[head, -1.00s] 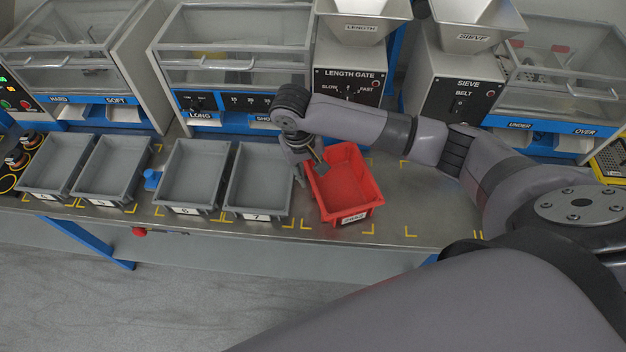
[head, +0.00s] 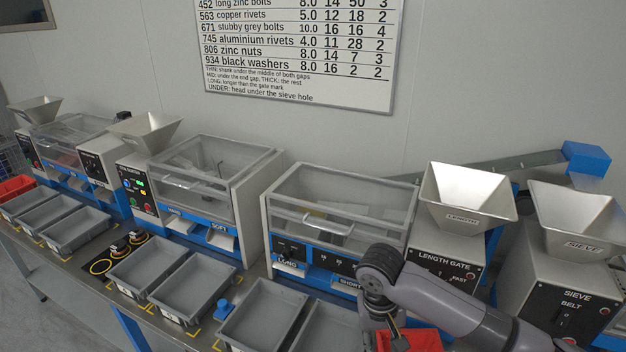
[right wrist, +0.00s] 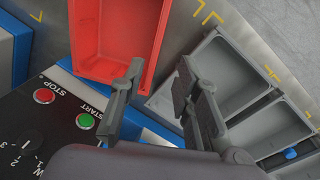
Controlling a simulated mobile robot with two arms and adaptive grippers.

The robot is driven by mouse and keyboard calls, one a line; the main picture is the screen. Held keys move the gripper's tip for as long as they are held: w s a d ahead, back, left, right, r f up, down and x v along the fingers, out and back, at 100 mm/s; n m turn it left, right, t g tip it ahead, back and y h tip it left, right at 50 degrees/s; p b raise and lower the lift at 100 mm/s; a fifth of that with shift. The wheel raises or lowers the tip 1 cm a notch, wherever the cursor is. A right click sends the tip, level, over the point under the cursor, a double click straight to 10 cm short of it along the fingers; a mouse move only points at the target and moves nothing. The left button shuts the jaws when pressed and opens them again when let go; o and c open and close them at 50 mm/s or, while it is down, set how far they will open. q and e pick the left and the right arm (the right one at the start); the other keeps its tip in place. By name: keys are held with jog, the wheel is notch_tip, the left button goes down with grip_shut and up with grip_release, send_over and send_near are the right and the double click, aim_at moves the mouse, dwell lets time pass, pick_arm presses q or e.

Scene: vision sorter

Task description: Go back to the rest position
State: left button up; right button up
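My right arm comes in from the right in the head view. My right gripper (head: 382,318) points down at the left side of a red bin (head: 420,342), which is cut off by the bottom edge. In the right wrist view, the two fingers of this gripper (right wrist: 160,75) stand apart with nothing between them. The red bin (right wrist: 118,30) shows there beyond the left finger and looks empty. Whether a finger touches its rim I cannot tell. My left gripper is not in view.
Grey bins (head: 185,287) line the bench front. Behind them stand clear-lidded machines (head: 340,205), the length gate hopper (head: 465,195) and the sieve hopper (head: 575,220). Another red bin (head: 15,187) is at far left. A printed wall board (head: 300,45) hangs above.

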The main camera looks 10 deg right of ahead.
jog(key=s+a+f+n+t+y, duration=0.2)
jog(key=s+a+f+n+y, duration=0.3)
jog(key=s+a, duration=0.5)
jog(key=s+d+m+t+h, duration=0.1)
jog(key=s+d+t+h, duration=0.15)
jog(key=s+d, duration=0.85)
notch_tip(320, 180, down, 27)
jog(key=s+g, duration=0.1)
jog(key=g, duration=0.1)
jog(key=s+d+f+g, duration=0.1)
jog(key=s+d+f, duration=0.2)
jog(key=s+f, duration=1.3)
jog(key=shift+s+h, duration=0.45)
jog(key=shift+s, duration=0.1)
